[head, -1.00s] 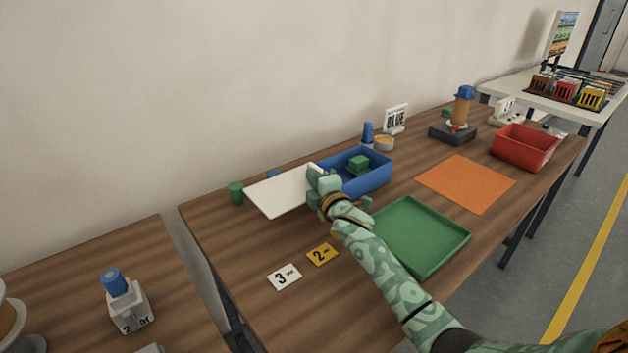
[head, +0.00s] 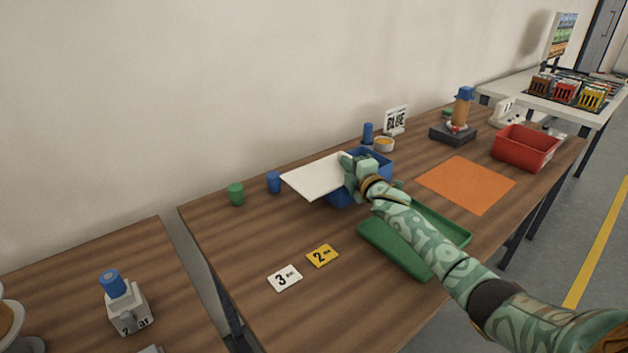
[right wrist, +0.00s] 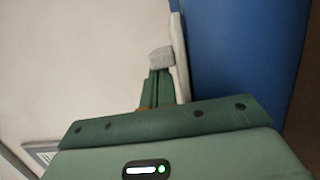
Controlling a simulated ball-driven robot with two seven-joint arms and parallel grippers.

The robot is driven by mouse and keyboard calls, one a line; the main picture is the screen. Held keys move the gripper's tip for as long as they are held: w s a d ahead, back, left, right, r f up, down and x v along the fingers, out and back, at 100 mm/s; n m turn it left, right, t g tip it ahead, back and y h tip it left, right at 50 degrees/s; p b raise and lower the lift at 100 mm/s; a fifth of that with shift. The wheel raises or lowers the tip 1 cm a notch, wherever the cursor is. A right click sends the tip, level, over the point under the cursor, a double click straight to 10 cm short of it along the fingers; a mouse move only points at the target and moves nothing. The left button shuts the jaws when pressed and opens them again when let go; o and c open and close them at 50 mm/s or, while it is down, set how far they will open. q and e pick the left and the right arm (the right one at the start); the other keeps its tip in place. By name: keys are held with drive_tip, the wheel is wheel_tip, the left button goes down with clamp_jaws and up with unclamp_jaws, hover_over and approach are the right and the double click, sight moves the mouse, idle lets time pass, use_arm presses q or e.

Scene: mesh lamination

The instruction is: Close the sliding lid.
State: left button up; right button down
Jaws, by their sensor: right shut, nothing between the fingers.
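The white sliding lid (head: 315,176) lies over the left part of the blue box (head: 345,199) in the head view and overhangs its left end. The box's right part shows beyond my gripper; the green block in it is hidden now. My right gripper (head: 350,165) is shut and empty at the lid's right edge. In the right wrist view the gripper's fingertip (right wrist: 161,58) is beside a raised pale edge of the lid (right wrist: 80,70), with the blue box (right wrist: 240,60) to the right. I cannot tell whether it touches. My left gripper is not in view.
A green tray (head: 380,235) lies in front of the box, partly under my arm. An orange mat (head: 466,184) and red bin (head: 525,147) are to the right. Green (head: 236,194) and blue (head: 273,182) cups stand left of the lid. Number cards lie in front.

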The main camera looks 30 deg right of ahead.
drive_tip(key=d+b, duration=0.1)
drive_tip(key=d, duration=0.2)
drive_tip(key=w+d+b, duration=0.1)
drive_tip(key=d, duration=0.2)
drive_tip(key=d+b, duration=0.1)
drive_tip(key=d, duration=0.2)
drive_tip(key=shift+w+f, duration=0.15)
drive_tip(key=shift+f, duration=0.1)
drive_tip(key=shift+d, duration=0.3)
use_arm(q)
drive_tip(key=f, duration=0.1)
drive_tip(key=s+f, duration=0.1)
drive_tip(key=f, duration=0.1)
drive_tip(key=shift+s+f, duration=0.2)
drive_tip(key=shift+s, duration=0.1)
use_arm(e)
drive_tip(key=shift+d+r, duration=0.2)
drive_tip(key=shift+r, duration=0.1)
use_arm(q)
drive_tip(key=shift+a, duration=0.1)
